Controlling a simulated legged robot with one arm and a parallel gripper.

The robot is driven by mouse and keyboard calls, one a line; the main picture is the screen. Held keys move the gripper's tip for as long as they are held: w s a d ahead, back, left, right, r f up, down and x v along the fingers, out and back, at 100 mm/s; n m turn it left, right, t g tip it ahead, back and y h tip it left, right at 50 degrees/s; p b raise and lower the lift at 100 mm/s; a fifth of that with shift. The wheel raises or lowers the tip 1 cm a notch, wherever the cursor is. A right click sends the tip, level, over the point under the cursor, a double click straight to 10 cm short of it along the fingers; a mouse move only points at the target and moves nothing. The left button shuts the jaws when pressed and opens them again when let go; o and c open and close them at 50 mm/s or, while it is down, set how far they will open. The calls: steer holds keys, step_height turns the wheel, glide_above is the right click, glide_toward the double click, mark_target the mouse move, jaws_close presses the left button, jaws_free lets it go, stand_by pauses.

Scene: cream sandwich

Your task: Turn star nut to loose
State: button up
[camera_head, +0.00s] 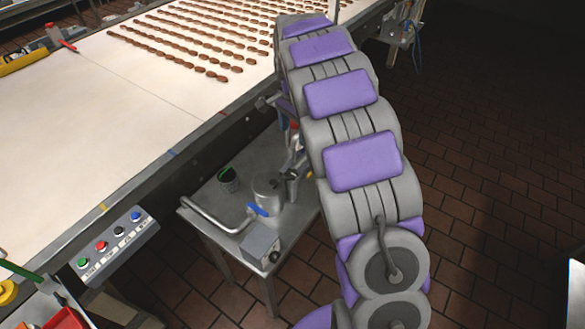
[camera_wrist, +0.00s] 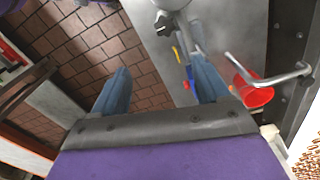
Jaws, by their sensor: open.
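A small dark knob that looks like the star nut (camera_wrist: 163,23) shows at the top of the wrist view, beside a rounded grey metal body (camera_wrist: 170,3). It is too small to make out its points.
A red cup (camera_wrist: 254,93) shows in the wrist view. The conveyor (camera_head: 110,110) borders the table; tiled floor lies right.

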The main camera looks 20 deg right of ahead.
mark_target(292, 172)
steer(key=f+b, duration=0.1)
steer(key=f, duration=0.5)
steer(key=f+b, duration=0.1)
steer(key=f, duration=0.5)
steer(key=w+f+b, duration=0.1)
steer(key=f, duration=0.5)
steer(key=shift+c, duration=0.3)
steer(key=c, duration=1)
